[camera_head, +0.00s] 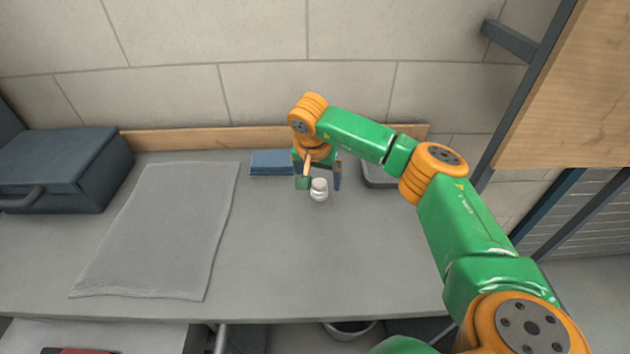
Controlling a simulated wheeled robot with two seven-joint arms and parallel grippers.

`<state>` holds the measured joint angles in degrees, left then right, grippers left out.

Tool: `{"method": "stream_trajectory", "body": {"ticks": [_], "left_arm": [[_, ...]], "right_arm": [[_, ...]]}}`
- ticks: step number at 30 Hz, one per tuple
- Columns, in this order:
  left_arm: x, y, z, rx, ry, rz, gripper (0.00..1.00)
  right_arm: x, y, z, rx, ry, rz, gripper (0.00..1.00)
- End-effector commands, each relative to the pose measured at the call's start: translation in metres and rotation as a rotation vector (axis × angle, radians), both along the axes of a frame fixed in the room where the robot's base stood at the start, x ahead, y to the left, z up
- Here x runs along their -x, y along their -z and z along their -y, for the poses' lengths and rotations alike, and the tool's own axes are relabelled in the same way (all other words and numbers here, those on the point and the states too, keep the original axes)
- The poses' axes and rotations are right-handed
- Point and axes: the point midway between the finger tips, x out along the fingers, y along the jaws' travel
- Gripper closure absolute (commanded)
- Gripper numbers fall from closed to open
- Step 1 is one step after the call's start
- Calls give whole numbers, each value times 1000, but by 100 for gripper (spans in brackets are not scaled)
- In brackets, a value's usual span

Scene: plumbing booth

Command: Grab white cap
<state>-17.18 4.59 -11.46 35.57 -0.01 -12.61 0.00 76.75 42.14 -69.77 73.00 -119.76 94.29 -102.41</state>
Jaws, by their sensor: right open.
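The white cap (319,190) is small and stands on the grey workbench (330,250), toward its back and near the middle of the head view. My right arm reaches in from the right. My right gripper (320,183) is open, with its fingers pointing down on either side of the cap. Whether the fingers touch the cap cannot be told. My left gripper does not show.
A blue folded cloth or pad (270,162) lies behind and left of the cap. A dark tray (380,174) is behind on the right. A grey mat (160,235) and a dark toolbox (65,168) fill the left. The bench front is clear.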

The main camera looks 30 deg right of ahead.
Motion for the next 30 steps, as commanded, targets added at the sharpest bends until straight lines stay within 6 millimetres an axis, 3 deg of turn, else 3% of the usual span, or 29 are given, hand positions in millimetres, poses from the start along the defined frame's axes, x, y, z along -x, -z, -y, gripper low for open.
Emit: {"method": "stream_trajectory", "body": {"ticks": [2, 6, 13, 22, 23, 30], "left_arm": [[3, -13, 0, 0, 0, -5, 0], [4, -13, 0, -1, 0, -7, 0], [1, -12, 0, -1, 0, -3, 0], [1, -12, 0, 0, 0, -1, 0], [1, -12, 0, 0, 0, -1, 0], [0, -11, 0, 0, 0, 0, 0]], "right_arm": [[-5, 10, 3, -1, 1, -7, 11], [-9, 32, 8, -1, 2, -3, 11], [-10, 35, 8, -1, 0, 0, 14], [-10, 35, 8, -2, 1, 0, 95], [-10, 35, 8, -2, 1, 0, 100], [-10, 33, 8, -2, 0, 1, 100]]}}
